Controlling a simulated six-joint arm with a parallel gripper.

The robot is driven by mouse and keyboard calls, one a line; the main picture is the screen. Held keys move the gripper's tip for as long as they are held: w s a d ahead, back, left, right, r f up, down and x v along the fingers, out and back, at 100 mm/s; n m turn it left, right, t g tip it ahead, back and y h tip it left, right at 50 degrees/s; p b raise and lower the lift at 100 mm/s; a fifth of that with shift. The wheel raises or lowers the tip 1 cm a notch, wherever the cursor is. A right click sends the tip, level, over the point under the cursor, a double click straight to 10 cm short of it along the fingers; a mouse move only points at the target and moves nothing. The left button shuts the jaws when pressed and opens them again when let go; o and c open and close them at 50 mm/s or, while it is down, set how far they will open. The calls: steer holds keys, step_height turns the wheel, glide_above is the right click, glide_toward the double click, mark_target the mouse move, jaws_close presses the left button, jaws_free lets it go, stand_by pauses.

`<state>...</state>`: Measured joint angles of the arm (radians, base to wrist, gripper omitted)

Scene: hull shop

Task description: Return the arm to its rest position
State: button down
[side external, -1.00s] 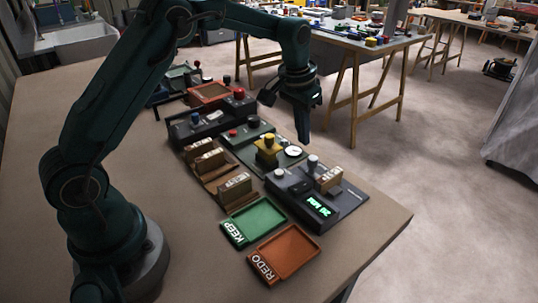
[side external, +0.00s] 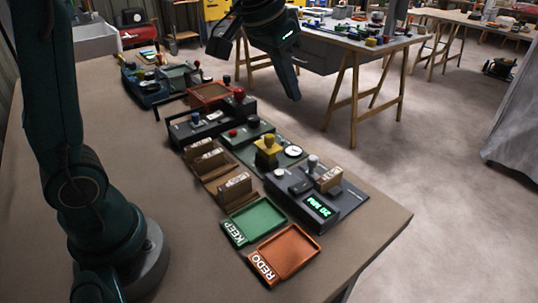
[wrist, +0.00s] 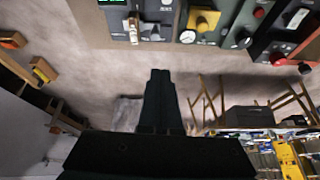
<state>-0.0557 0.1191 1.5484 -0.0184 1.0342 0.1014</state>
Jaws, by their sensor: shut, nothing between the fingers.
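My gripper (side external: 293,92) is at the top of the side external view, raised high above and beyond the far edge of the workbench. It is empty and touches nothing. In the wrist view its fingers (wrist: 160,78) are together, with floor behind them. My arm stands upright at the left of the side external view, its upper part cut off by the top edge. The workbench (side external: 150,195) lies below it.
A green KEEP tray (side external: 258,219), an orange REDO tray (side external: 287,252), a dark device with a green display (side external: 318,207) and a wooden rack of blocks (side external: 212,170) stand on the bench. Several control boxes line the far side. A trestle table (side external: 345,55) stands behind.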

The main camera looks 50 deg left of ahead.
steer(key=s+d+r+t, duration=0.1)
steer(key=s, duration=0.9)
steer(key=s+f, duration=0.6)
steer(key=s, duration=0.2)
steer(key=shift+d, duration=0.25)
